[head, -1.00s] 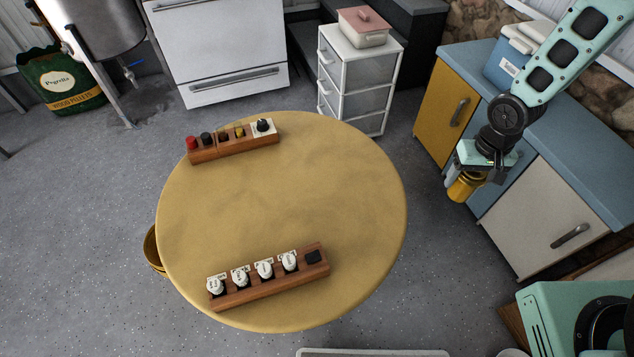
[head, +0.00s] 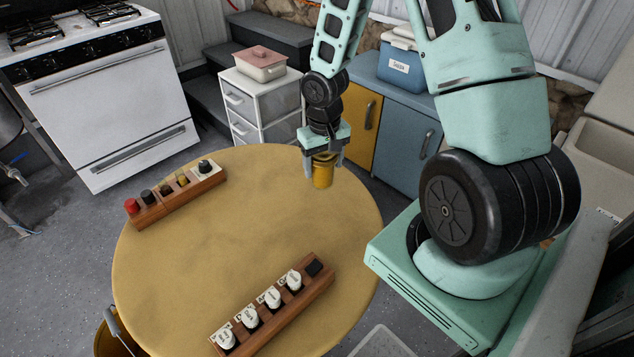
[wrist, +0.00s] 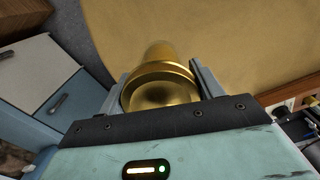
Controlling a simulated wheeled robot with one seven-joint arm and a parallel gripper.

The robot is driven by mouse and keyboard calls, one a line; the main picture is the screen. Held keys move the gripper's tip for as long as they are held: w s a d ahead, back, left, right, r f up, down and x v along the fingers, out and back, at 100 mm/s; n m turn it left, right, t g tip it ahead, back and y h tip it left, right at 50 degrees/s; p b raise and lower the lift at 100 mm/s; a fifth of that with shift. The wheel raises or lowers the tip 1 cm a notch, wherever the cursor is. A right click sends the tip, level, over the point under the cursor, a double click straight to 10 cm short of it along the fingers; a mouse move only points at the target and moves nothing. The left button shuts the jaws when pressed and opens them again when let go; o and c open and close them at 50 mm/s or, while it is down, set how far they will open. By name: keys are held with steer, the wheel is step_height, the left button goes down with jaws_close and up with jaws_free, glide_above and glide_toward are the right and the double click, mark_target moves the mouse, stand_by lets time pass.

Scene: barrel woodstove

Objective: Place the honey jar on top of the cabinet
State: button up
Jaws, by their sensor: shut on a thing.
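My gripper (head: 322,166) is shut on the golden honey jar (head: 322,176), which hangs below it near the right far edge of the round table. In the wrist view the jar (wrist: 160,75) sits between the two fingers, its round golden end facing the camera. The low cabinet with a blue top (head: 412,88) and yellow and blue doors stands behind and to the right of my gripper. The arm hides part of the cabinet.
The round table (head: 215,265) holds a spice rack (head: 178,198) and a rack of white-topped jars (head: 275,310). A blue cooler (head: 400,68) stands on the cabinet top. A white drawer unit (head: 262,105) carries a pink-lidded pot (head: 259,62). A white stove (head: 110,95) is at left.

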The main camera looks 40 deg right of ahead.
mark_target(324, 178)
steer(key=shift+d+f, duration=0.1)
steer(key=shift+f, duration=2.5)
steer(key=shift+f+b, duration=0.15)
steer(key=shift+b, duration=0.2)
steer(key=o, duration=1.3)
